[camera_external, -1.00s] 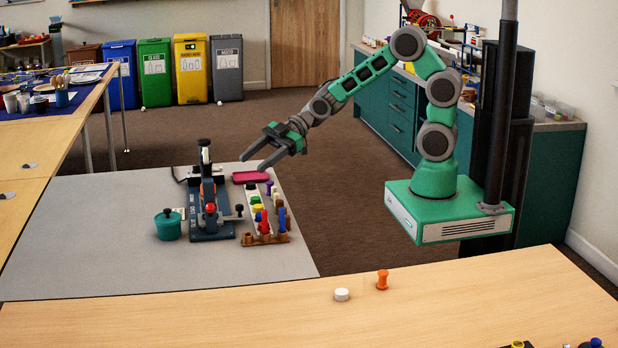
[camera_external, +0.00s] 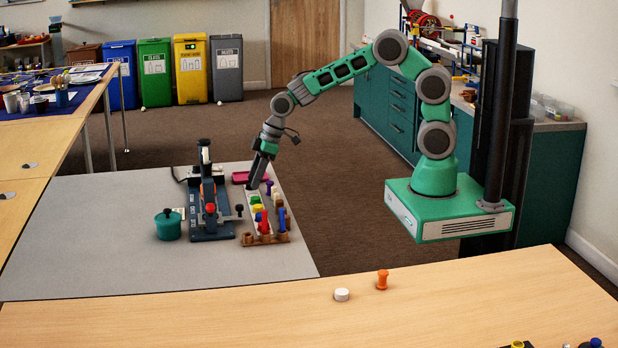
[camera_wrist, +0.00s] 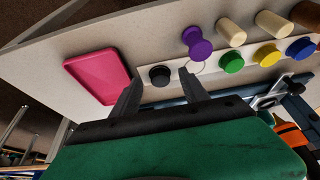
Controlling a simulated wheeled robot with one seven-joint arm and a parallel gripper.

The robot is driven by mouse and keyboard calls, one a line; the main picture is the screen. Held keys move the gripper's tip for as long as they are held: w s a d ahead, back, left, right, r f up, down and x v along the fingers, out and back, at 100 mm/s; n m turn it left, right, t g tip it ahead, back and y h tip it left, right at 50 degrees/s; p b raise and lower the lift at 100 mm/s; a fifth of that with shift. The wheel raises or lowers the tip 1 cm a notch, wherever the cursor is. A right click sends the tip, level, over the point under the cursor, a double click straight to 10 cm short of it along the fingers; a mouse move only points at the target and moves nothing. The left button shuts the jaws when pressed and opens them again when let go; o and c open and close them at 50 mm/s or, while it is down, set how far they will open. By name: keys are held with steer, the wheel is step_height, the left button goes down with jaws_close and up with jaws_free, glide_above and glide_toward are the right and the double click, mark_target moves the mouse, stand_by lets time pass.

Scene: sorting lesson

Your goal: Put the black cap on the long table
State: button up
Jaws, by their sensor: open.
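In the external view my gripper (camera_external: 253,186) points down at the far end of the row of pieces and hides the cap. The long table (camera_external: 200,325) is probably the wooden one in the foreground, with a white cap (camera_external: 342,295) and an orange peg (camera_external: 382,280) on it.
The pink tray (camera_wrist: 98,77) and purple peg (camera_wrist: 197,43) are close to my gripper. Green (camera_wrist: 231,62) and yellow (camera_wrist: 267,55) caps continue the row. A dark blue press (camera_external: 210,220) and a teal pot (camera_external: 168,225) stand left. The wooden table's left part is clear.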

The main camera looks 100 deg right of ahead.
steer(key=shift+w+f, duration=0.15)
steer(key=shift+f, duration=0.1)
jaws_close()
stand_by(0.4)
